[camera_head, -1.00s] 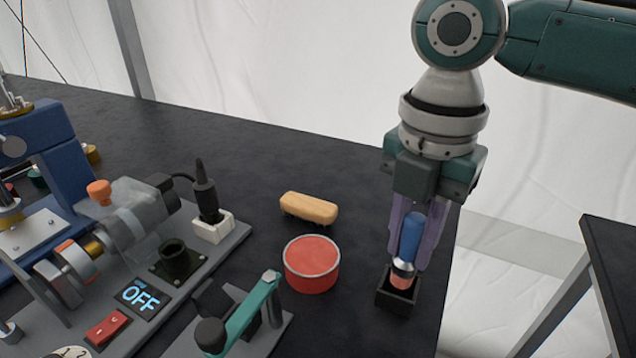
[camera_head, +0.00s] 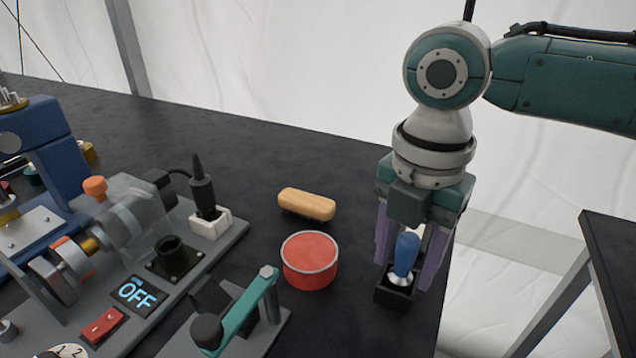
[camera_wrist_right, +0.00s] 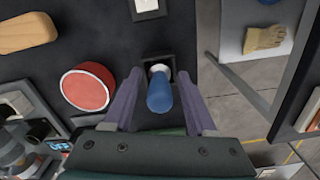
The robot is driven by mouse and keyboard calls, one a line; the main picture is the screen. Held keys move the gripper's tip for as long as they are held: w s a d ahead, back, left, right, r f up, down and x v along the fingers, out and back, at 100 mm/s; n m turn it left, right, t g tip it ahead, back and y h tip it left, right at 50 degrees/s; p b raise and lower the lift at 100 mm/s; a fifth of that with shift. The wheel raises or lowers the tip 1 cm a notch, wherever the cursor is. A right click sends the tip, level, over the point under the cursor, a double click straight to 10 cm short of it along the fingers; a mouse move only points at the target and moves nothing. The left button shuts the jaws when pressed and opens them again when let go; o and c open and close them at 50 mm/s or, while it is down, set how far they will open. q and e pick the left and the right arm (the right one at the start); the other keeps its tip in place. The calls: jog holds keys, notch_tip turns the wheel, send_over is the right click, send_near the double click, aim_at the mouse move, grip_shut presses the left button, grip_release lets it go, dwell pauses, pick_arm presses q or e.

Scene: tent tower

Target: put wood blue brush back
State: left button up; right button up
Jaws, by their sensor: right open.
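The brush with a blue handle (camera_head: 407,252) and a metal collar stands in a small black square holder (camera_head: 395,293) near the table's right edge, tilted slightly. Its lower end is hidden inside the holder. My right gripper (camera_head: 405,274) points down with its purple fingers open, one on each side of the handle. In the right wrist view the blue handle (camera_wrist_right: 160,96) lies between the spread fingers (camera_wrist_right: 160,76), with a gap on both sides. The holder (camera_wrist_right: 157,58) shows behind it. My left gripper is not in view.
A red round tin (camera_head: 310,262) and a wooden block-shaped brush (camera_head: 307,204) lie left of the holder. A teal-handled tool (camera_head: 245,312) and a machine with an OFF display (camera_head: 137,293) stand further left. The table behind the wooden brush is clear.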

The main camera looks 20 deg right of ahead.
notch_tip(320, 180, up, 12)
jog(key=shift+a+p, duration=0.1)
jog(key=shift+p, duration=0.8)
jog(key=s+a+f+m+t, duration=0.1)
jog(key=s+a+f+m, duration=0.1)
jog(key=s+f+m, duration=0.1)
jog(key=s+a+f+m+t+y, duration=0.1)
jog(key=s+a+f+m, duration=0.2)
jog(key=m, duration=0.4)
jog(key=s+a+f+m+t+y, duration=0.1)
jog(key=s+a+f+m, duration=0.2)
jog(key=s+m, duration=0.2)
jog(key=shift+s+a+m, duration=0.15)
jog(key=shift+s+m, duration=0.15)
jog(key=shift+s, duration=0.05)
jog(key=s+d+m+h, duration=0.1)
jog(key=s+d+m, duration=0.3)
jog(key=d+m, duration=0.1)
jog(key=shift+s+f+m+t+h, duration=0.2)
jog(key=shift+m+t+h, duration=0.1)
jog(key=shift+m+h, duration=0.1)
jog(key=shift+d, duration=0.1)
